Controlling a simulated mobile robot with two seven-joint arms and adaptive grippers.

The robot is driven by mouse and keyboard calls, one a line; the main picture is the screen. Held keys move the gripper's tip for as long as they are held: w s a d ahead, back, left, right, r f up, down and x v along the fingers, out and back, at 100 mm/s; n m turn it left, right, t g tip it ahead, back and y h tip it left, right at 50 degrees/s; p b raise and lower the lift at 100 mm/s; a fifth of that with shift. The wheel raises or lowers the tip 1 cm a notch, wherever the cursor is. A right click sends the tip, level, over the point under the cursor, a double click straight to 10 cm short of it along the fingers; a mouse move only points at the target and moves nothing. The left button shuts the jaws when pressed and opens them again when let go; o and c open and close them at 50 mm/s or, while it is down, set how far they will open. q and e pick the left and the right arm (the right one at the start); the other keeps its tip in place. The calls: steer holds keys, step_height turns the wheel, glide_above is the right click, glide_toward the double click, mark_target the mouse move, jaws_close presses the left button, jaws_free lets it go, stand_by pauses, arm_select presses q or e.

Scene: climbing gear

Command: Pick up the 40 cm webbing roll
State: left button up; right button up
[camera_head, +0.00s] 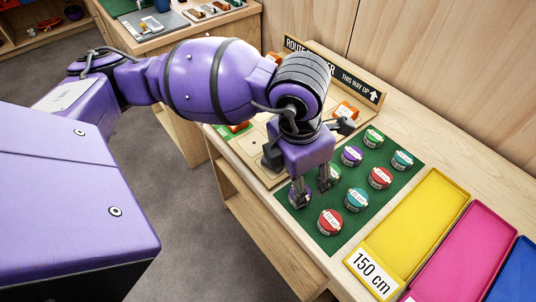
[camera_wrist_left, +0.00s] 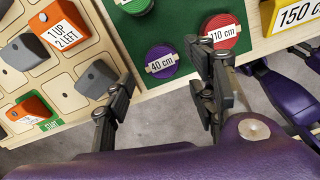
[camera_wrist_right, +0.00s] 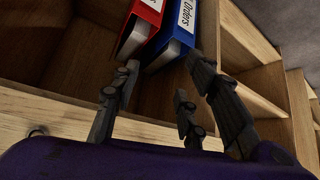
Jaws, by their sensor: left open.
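The 40 cm webbing roll (camera_wrist_left: 161,62) is a purple disc with a white label, on the green mat (camera_wrist_left: 185,22) in the left wrist view. In the head view the purple roll (camera_head: 293,198) is partly hidden behind my left fingers. My left gripper (camera_head: 312,192) points down over the mat's near-left corner. It is open, and its fingers stand apart with the roll between and beyond them in the left wrist view. No grip on the roll shows. My right gripper (camera_wrist_right: 156,80) is open and empty, facing a wooden shelf.
A red 110 cm roll (camera_wrist_left: 221,32) lies close beside the 40 cm roll. Teal (camera_head: 356,200), red and green rolls are also on the mat. A yellow 150 cm tray (camera_head: 418,222) is to the right. A red binder (camera_wrist_right: 140,30) and a blue binder (camera_wrist_right: 178,38) stand before my right gripper.

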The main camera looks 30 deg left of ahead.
arm_select(q)
steer(key=f, duration=0.5)
steer(key=shift+w, duration=0.35)
steer(key=shift+c, duration=0.6)
steer(key=c, duration=1.1)
steer(key=shift+o, duration=0.2)
